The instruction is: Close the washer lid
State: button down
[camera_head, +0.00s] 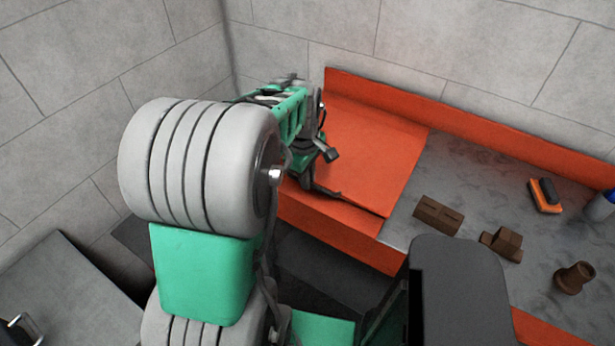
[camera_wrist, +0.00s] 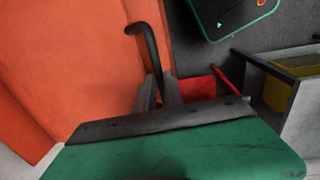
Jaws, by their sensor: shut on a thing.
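The washer is a long orange bench with a grey worktop (camera_head: 455,175) against the wall. Its orange lid (camera_head: 375,150) lies over the left part, and a dark gap shows under its front edge. I cannot tell how far it is raised. The lid's orange surface also fills the left of the wrist view (camera_wrist: 75,60). My gripper (camera_wrist: 158,95) is at the lid's front edge, shut on a dark, hook-shaped handle (camera_wrist: 147,42). In the head view my arm partly hides the grip and the lid's left end.
On the worktop right of the lid are a brown block (camera_head: 438,214), a stepped brown part (camera_head: 502,243), a brown flanged part (camera_head: 574,278) and an orange-and-black brush (camera_head: 545,196). A grey surface (camera_head: 65,295) stands at lower left. The wrist view shows a yellow bin (camera_wrist: 278,92).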

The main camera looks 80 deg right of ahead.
jog(key=f, duration=0.1)
jog(key=f+b, duration=0.1)
jog(key=f, duration=0.1)
jog(key=f+b, duration=0.1)
jog(key=shift+w+a+f, duration=0.1)
jog(key=shift+a+f, duration=0.1)
jog(key=shift+a, duration=0.15)
jog(key=shift+a+f, duration=0.1)
jog(key=shift+a, duration=0.1)
jog(key=c, duration=1.6)
grip_release()
jog(key=shift+o, duration=0.7)
jog(key=shift+d, duration=0.15)
jog(key=shift+r, duration=0.25)
notch_tip(320, 180, up, 8)
jog(key=shift+w+a+f+b, duration=0.2)
jog(key=shift+a+f+b, duration=0.05)
jog(key=shift+a+b, duration=0.2)
